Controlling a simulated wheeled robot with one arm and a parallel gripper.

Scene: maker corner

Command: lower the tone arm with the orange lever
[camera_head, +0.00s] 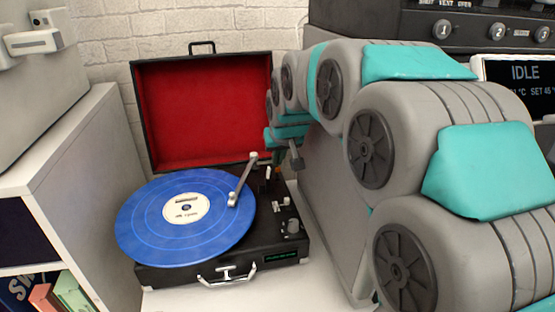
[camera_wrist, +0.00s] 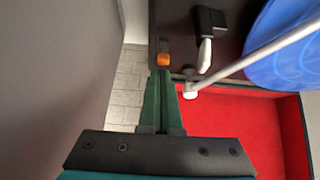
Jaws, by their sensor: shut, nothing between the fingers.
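The record player (camera_head: 150,274) is a black case with a blue record (camera_head: 150,225) on its platter. The silver tone arm (camera_head: 243,180) reaches from the back right over the record's right side; I cannot tell whether its head touches the record. In the wrist view the tone arm (camera_wrist: 255,59) crosses the upper right. The small orange lever (camera_wrist: 163,60) is at the deck's edge, right at my fingertips; contact is unclear. My gripper (camera_wrist: 163,73) has green fingers shut together and empty. In the head view my arm mostly hides the gripper, and the lever cannot be made out.
The open lid (camera_head: 200,115) with red lining stands behind the deck. A white lever (camera_wrist: 205,56) on a black block is just right of the orange one. A grey cabinet side (camera_head: 322,215) stands close on the right, and a white shelf (camera_head: 70,150) on the left.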

